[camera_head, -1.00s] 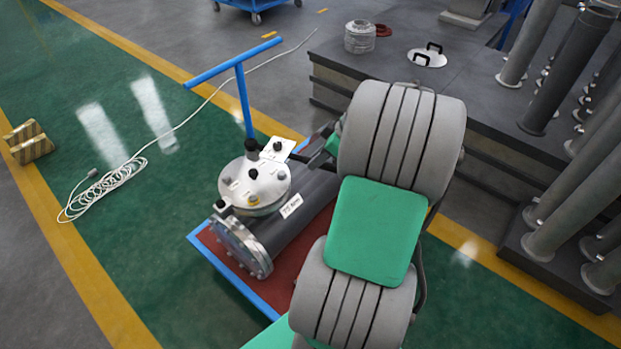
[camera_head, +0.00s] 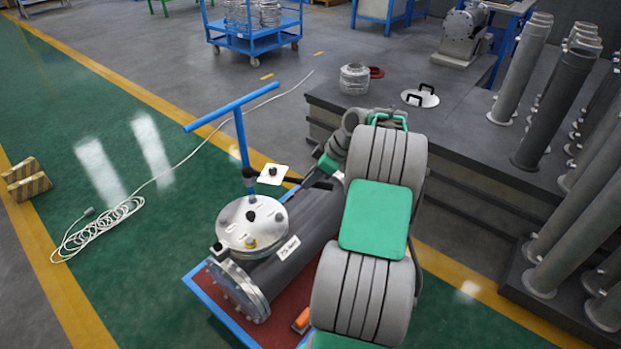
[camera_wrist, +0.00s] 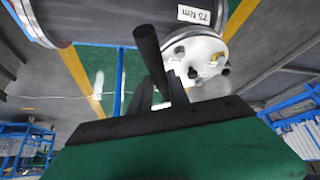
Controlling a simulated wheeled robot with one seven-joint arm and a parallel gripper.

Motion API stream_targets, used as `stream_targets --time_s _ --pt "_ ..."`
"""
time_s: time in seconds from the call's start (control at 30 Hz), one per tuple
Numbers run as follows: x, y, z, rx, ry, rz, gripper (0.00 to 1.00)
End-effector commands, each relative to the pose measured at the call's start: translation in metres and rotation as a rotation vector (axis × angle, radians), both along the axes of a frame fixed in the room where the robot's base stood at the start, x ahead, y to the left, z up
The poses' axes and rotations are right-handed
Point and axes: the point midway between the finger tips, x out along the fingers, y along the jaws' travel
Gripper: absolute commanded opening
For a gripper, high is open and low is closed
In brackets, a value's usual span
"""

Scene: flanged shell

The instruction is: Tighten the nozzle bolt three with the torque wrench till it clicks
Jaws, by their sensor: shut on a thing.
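The dark flanged shell (camera_head: 305,235) lies on the cart, with a "75 Nm" label. Its upright nozzle has a round silver cover (camera_head: 238,230) with several dark bolts and one yellow one (camera_head: 250,243). I cannot tell which is bolt three. My gripper (camera_head: 322,181) is beyond the cover, above the shell, partly hidden by my arm. In the wrist view my gripper (camera_wrist: 167,92) is shut on a dark rod-like handle (camera_wrist: 148,50), apparently the torque wrench. The wrench head is not clear. The nozzle cover (camera_wrist: 205,48) shows beyond the fingers.
The cart has a blue rim (camera_head: 215,312) and a blue T-handle (camera_head: 241,135) close behind the nozzle. A small white plate (camera_head: 268,178) with a black knob shows near the handle. A dark platform (camera_head: 450,140) with pipes stands right. A white cable (camera_head: 110,225) lies left.

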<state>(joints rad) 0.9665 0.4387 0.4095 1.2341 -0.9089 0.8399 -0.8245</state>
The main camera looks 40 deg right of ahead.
Motion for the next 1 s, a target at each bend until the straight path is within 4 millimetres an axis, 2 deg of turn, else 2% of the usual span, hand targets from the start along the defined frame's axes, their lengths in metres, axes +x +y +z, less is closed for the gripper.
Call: stream_targets --time_s 0.5,0.57,1.0 --pt "0.001 0.000 -0.050 -0.002 -0.002 0.001 0.00" --pt "0.001 0.000 -0.044 -0.003 -0.003 0.001 0.00" --pt "0.000 0.000 -0.044 -0.002 -0.003 0.000 0.00"
